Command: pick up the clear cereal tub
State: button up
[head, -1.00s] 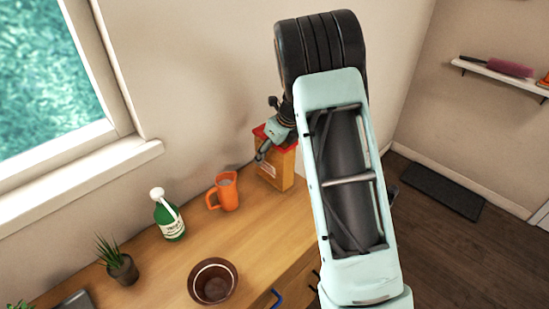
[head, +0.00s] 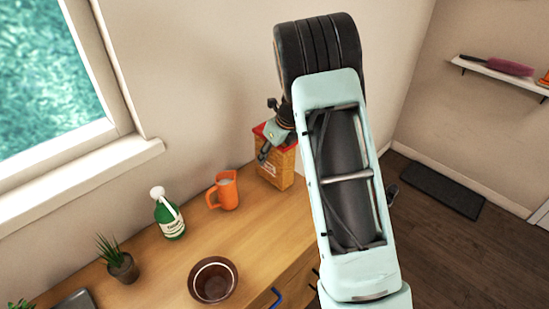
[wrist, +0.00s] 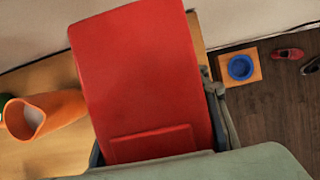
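The cereal tub (head: 274,168) stands upright at the far right end of the wooden counter, near the wall. It has a red lid and orange-yellow sides. Its red lid (wrist: 140,80) fills the middle of the wrist view. My gripper (head: 268,148) is at the top of the tub, pointing down. In the wrist view its fingers (wrist: 156,118) show apart, on the left and right sides of the lid. The lid hides the lower fingertips, and I cannot see contact with the tub's sides.
An orange mug (head: 226,191) stands left of the tub. A green bottle (head: 169,218), a potted plant (head: 121,266) and a brown bowl (head: 213,281) are further along the counter (head: 180,262). The wall is close behind the tub. The floor lies beyond the counter's right end.

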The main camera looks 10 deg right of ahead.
jog(key=c, duration=0.9)
jog(key=v, duration=0.9)
jog(key=shift+s+d+r+b, duration=0.2)
jog(key=shift+s+d+b, duration=0.1)
jog(key=shift+s+b, duration=0.1)
jog(key=s+d+r, duration=0.1)
jog(key=s, duration=0.1)
jog(key=s+d+r, duration=0.2)
jog(key=s, duration=0.1)
jog(key=s+d+r+b, duration=0.1)
jog(key=s+d, duration=0.1)
jog(key=s, duration=0.1)
jog(key=shift+d+r, duration=0.2)
jog(key=shift+r, duration=0.15)
